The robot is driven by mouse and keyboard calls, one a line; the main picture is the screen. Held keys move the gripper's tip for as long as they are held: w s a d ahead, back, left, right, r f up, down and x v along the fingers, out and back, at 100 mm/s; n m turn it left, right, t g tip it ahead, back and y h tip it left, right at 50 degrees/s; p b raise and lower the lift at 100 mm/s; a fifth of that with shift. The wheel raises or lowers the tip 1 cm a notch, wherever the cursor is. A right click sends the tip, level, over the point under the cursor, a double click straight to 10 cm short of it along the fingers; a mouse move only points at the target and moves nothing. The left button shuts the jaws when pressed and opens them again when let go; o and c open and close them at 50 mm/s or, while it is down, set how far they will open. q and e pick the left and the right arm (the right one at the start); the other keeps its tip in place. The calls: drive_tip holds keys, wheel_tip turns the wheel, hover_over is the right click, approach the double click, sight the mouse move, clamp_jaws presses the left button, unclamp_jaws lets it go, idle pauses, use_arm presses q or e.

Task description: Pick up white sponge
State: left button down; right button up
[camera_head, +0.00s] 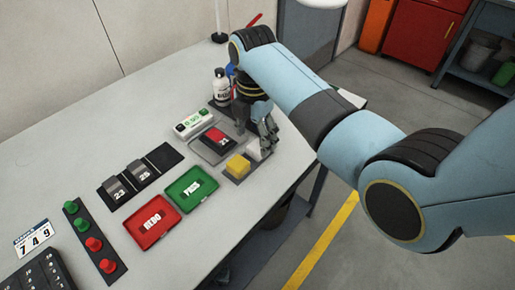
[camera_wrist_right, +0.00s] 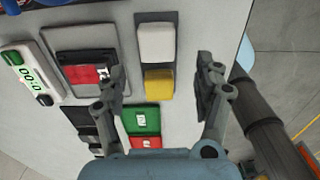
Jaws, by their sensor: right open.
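The white sponge (camera_wrist_right: 156,43) is a small pale block in the upper part of a dark holder (camera_wrist_right: 143,78), above the yellow sponge (camera_wrist_right: 158,84) in the right wrist view. In the head view the white sponge (camera_head: 256,150) is partly hidden by my right gripper (camera_head: 258,128), which hangs just over it. In the right wrist view my right gripper (camera_wrist_right: 158,85) is open and empty, its fingers on either side of the holder column, with the sponges between and beyond them. My left gripper is not in view.
A red block on a grey scale (camera_head: 211,148), a white display (camera_head: 194,123) and a bottle (camera_head: 221,86) stand close by. Green (camera_head: 191,189) and red (camera_head: 152,221) trays lie nearer the front. The table's edge runs close to the right of the sponges.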

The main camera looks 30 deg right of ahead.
sight(254, 148)
wheel_tip(254, 148, down, 5)
drive_tip(key=shift+w+f, duration=0.1)
drive_tip(key=shift+w, duration=0.05)
drive_tip(key=shift+c, duration=0.4)
drive_tip(key=c, duration=0.8)
